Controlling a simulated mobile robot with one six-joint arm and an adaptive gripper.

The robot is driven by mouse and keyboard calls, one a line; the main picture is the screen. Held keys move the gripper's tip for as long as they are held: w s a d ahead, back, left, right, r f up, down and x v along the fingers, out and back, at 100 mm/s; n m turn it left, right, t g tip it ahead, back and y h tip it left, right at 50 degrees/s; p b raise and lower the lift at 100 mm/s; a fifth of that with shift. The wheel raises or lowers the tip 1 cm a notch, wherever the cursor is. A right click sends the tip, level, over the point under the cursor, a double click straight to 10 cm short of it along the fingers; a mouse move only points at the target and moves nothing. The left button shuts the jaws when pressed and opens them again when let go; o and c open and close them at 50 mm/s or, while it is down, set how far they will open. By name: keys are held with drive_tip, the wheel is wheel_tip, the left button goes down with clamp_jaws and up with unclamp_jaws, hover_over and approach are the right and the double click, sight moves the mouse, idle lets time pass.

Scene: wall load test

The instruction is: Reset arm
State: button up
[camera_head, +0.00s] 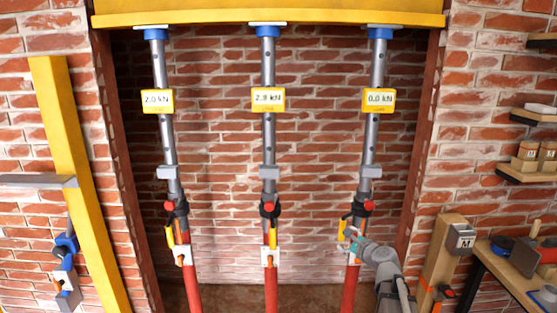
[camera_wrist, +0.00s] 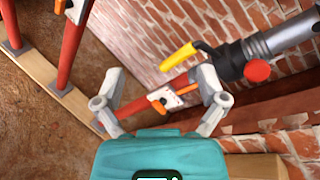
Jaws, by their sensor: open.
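Three steel props with red lower tubes stand in the wall opening under a yellow beam (camera_head: 270,18). The left prop (camera_head: 165,130) shows 2.0 kN, the middle prop (camera_head: 268,135) shows about 2.3 kN, and the right prop (camera_head: 371,135) shows 0.0 kN. My gripper (camera_head: 350,240) is at the right prop's collar, near its yellow handle. In the wrist view my gripper (camera_wrist: 160,100) is open, its fingers apart on either side of the right prop's red tube (camera_wrist: 135,112). The yellow handle (camera_wrist: 178,57) and red knob (camera_wrist: 257,70) lie beyond the fingers. Contact cannot be told.
A wooden post (camera_head: 440,260) with a grey box stands right of the opening. A workbench (camera_head: 510,275) with tools and shelves (camera_head: 530,170) are at the right. A yellow post (camera_head: 75,180) leans at the left. Space between the props is clear.

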drive_tip(key=s+a+f+n+g+p, duration=0.1)
drive_tip(key=s+a+f+n+g, duration=0.65)
drive_tip(key=s+n, duration=0.45)
drive_tip(key=s+f+n+g+h+p, duration=0.1)
drive_tip(key=s+f+n+g+h, duration=0.1)
drive_tip(key=s+n, duration=0.3)
drive_tip(key=s+d+f+n+g+h, duration=0.1)
drive_tip(key=s+n+g+h, duration=0.2)
drive_tip(key=s+n, duration=0.3)
drive_tip(key=shift+s+d+f+g+p, duration=0.2)
drive_tip(key=shift+s+f+g+p, duration=0.15)
drive_tip(key=shift+s+g, duration=0.7)
